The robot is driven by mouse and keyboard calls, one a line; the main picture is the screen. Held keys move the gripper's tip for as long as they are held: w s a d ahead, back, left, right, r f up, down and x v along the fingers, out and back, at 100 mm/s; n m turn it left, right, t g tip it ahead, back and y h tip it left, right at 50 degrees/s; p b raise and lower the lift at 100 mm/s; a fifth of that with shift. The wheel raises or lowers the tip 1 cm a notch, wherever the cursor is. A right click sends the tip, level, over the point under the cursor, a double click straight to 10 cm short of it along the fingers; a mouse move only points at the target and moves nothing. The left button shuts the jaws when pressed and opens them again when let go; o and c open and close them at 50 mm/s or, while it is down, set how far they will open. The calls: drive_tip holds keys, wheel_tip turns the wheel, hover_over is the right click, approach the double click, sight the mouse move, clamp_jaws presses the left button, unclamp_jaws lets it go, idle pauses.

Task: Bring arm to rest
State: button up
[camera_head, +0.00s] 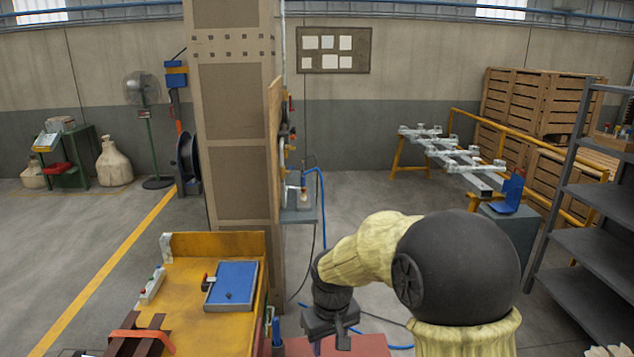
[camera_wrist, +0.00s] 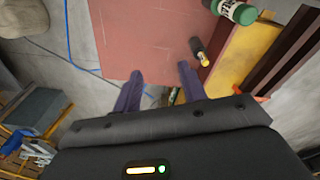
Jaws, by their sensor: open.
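My arm reaches out from the lower right of the head view, bent with its wrist low. My gripper (camera_head: 329,343) points down just right of the yellow workbench. In the wrist view my gripper (camera_wrist: 160,88) shows two dark fingers spread apart with nothing between them. Beyond the fingers lies a flat reddish-brown surface (camera_wrist: 135,35); it also shows low in the head view (camera_head: 362,346). I cannot tell how far the fingertips are above it.
The yellow workbench (camera_head: 205,318) bears a blue panel (camera_head: 233,283). A green-and-black cylinder (camera_wrist: 236,11) and a black-and-yellow item (camera_wrist: 199,50) are close to the gripper. A column (camera_head: 232,140) stands behind. A grey shelf (camera_head: 590,245) is at right. Blue hoses lie on the floor.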

drive_tip(key=s+d+m+t, duration=0.1)
drive_tip(key=s+d+m, duration=0.4)
drive_tip(key=s+d, duration=0.8)
drive_tip(key=shift+s+f, duration=0.35)
drive_tip(key=shift+s, duration=0.4)
idle(1.0)
